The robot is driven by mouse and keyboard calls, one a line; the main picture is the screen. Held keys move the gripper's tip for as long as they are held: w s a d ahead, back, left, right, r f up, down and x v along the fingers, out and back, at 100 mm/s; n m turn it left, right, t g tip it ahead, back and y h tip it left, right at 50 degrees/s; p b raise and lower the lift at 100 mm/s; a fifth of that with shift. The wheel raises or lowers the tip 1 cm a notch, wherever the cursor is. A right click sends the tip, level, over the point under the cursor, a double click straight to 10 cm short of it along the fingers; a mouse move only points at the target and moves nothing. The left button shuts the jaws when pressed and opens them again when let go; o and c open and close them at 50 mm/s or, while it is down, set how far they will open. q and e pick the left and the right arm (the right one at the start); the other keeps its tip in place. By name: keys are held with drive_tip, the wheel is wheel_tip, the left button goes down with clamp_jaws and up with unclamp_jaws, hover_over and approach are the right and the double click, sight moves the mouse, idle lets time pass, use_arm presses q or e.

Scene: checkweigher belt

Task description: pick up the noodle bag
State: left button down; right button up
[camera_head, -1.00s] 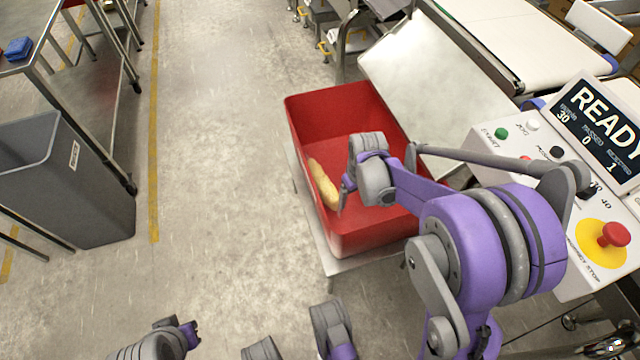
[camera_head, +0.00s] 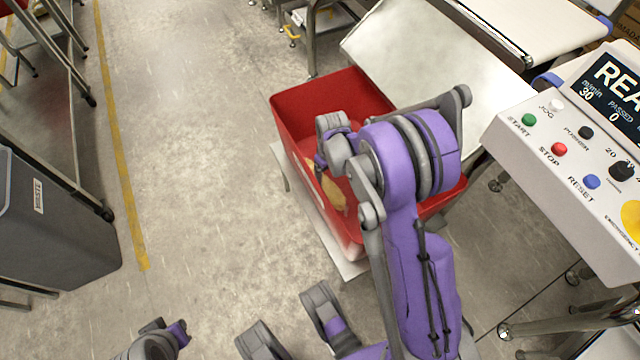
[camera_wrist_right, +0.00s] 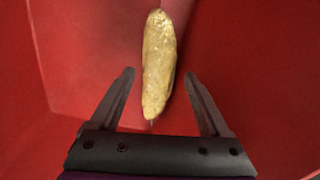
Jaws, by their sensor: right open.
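The noodle bag (camera_head: 334,193) is a slim, yellowish pack lying in the red bin near its left wall. In the right wrist view the noodle bag (camera_wrist_right: 158,62) lies lengthwise, its near end showing between the fingers. My right gripper (camera_wrist_right: 160,74) is open, with a clear gap on both sides of the bag and nothing held. In the head view my right gripper (camera_head: 321,172) reaches down into the bin over the bag, and its fingers are mostly hidden by the wrist. My left gripper (camera_head: 180,332) shows small at the bottom left, far from the bin; its jaws cannot be made out.
The red bin (camera_head: 325,95) has raised walls around the bag and stands on a low pale platform. A sloping metal chute (camera_head: 420,55) lies behind it. A control panel (camera_head: 560,150) is at right. A grey waste bin (camera_head: 60,220) stands at left; open floor lies between.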

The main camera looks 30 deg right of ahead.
sight(327, 186)
drive_tip(key=f+b, duration=0.1)
drive_tip(key=f, duration=0.2)
drive_tip(key=f+b, duration=0.1)
drive_tip(key=f, duration=0.2)
drive_tip(key=shift+w+f, duration=0.2)
drive_tip(key=shift+f, duration=0.2)
clamp_jaws()
